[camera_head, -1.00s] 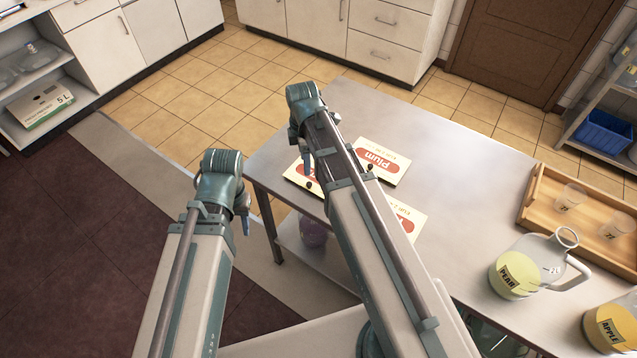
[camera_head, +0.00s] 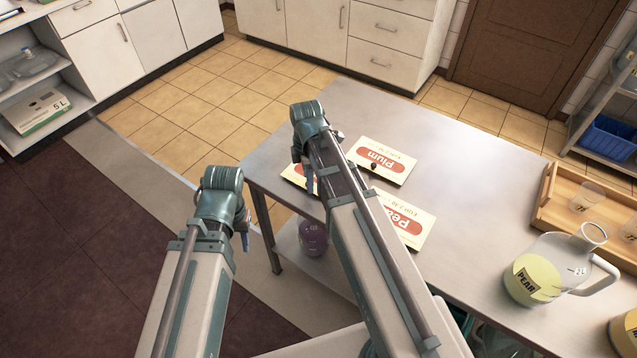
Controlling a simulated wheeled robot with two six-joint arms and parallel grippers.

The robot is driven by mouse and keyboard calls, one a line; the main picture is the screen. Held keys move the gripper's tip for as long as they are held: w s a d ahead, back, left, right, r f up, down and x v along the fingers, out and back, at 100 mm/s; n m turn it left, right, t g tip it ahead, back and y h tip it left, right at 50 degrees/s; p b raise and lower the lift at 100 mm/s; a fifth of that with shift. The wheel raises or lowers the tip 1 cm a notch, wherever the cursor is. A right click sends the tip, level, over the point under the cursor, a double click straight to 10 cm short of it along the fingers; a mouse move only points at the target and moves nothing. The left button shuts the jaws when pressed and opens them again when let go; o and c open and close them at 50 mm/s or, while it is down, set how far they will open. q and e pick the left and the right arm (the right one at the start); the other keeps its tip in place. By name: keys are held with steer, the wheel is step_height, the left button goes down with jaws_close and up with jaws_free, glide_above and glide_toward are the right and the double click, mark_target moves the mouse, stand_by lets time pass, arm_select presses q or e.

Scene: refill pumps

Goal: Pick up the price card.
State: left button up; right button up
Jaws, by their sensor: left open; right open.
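Three cream price cards with red labels lie flat on the grey metal table (camera_head: 470,190). The Plum card (camera_head: 383,160) is farthest back, and the Pear card (camera_head: 408,222) is nearer. A third card (camera_head: 296,174) at the table's left edge is mostly hidden by my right arm, so its name cannot be read. My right gripper (camera_head: 309,183) hangs over or beside this third card, largely hidden by its arm; contact cannot be judged. My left gripper (camera_head: 245,238) hangs at the table's left corner, apart from the cards. Both are open, with no held object visible.
A Pear jug (camera_head: 540,270) with yellow liquid stands at the right, near a wooden tray (camera_head: 556,212) with cups. A purple container (camera_head: 313,237) sits on the shelf below. The table's back middle is clear.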

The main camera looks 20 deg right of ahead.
steer(key=shift+f, duration=0.55)
arm_select(q)
steer(key=shift+f, duration=0.5)
arm_select(e)
steer(key=shift+r, duration=0.1)
jaws_close()
